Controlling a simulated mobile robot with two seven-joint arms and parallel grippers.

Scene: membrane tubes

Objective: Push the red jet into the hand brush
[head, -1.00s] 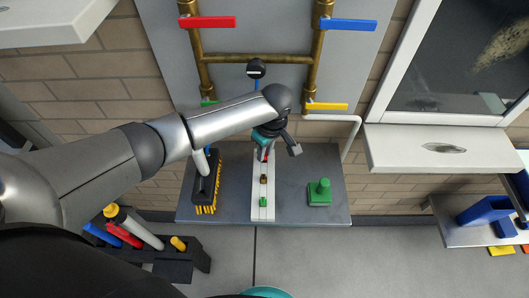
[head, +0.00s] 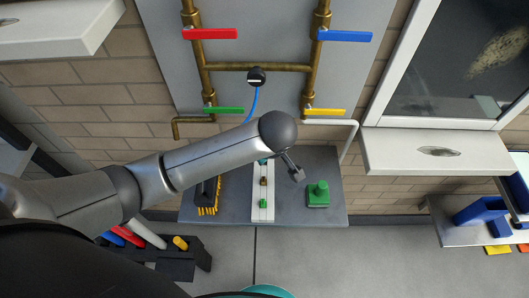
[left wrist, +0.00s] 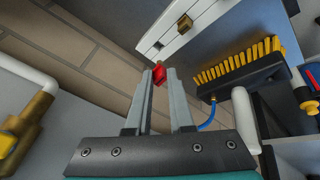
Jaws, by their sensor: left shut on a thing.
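My left gripper (left wrist: 160,78) is shut on the red jet (left wrist: 159,74), which sits between its fingertips. The hand brush (head: 208,190) is black with yellow bristles and lies on the grey shelf, partly covered by my arm. In the left wrist view the brush (left wrist: 240,78) is to the right of the fingers, with a white handle; the jet is apart from it. My right gripper is not in view.
A white holder (head: 256,205) on the grey shelf (head: 232,215) carries a brass and a green jet. A green block with a knob (head: 318,195) stands to its right. Brass pipes with coloured levers are on the wall behind. A blue hose (head: 251,105) hangs from a black gauge.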

